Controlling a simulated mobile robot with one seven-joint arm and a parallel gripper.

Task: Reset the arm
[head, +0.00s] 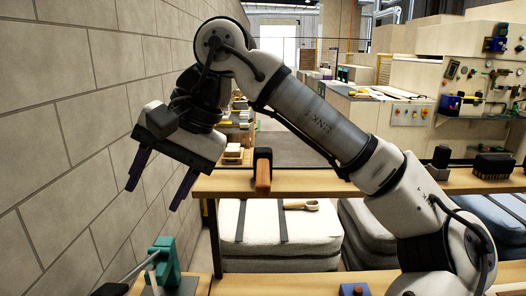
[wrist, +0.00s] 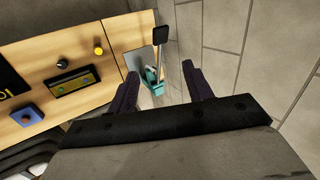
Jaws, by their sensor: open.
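My gripper (head: 160,183) hangs at the left in the head view, close to the block wall. Its two dark purple fingers point down and stand apart, with nothing between them. My arm reaches to it from the lower right, bent at the elbow. In the wrist view my gripper (wrist: 163,85) also shows open and empty. A teal clamp-like device (head: 163,262) with a lever stands on the near bench below and a little right of the fingers. It also shows beyond the fingers in the wrist view (wrist: 152,76).
The block wall (head: 60,130) runs along the left. A wooden shelf (head: 300,183) crosses the middle and holds a brown-and-black block (head: 263,172). A wooden scoop (head: 302,205) lies on pale sacks below it. A blue button box (wrist: 26,113) sits on the near bench.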

